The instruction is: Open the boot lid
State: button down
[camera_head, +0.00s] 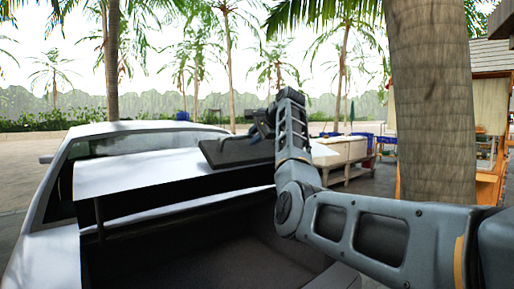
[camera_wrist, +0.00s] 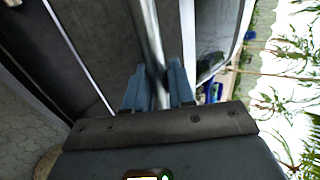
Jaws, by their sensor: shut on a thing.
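The white car's boot lid (camera_head: 140,172) is raised at its near edge, with a dark gap under it and the boot interior (camera_head: 220,250) showing below. My gripper (camera_head: 260,124) is at that right end, small and partly hidden by my arm. In the wrist view, the two blue fingers of my gripper (camera_wrist: 160,86) are shut on a thin light bar (camera_wrist: 150,35) that runs between them, seemingly at the lid's edge. The exact contact is hard to see.
A thick palm trunk (camera_head: 432,100) stands close on the right, beside my arm. A wooden stall (camera_head: 490,140) is behind it, and a pale counter (camera_head: 342,152) with blue crates stands farther back. Paved ground is open on the far left.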

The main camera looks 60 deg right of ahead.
jog(key=shift+w+r, duration=0.2)
jog(key=shift+w, duration=0.2)
jog(key=c, duration=1.1)
grip_release()
jog(key=shift+d, duration=0.1)
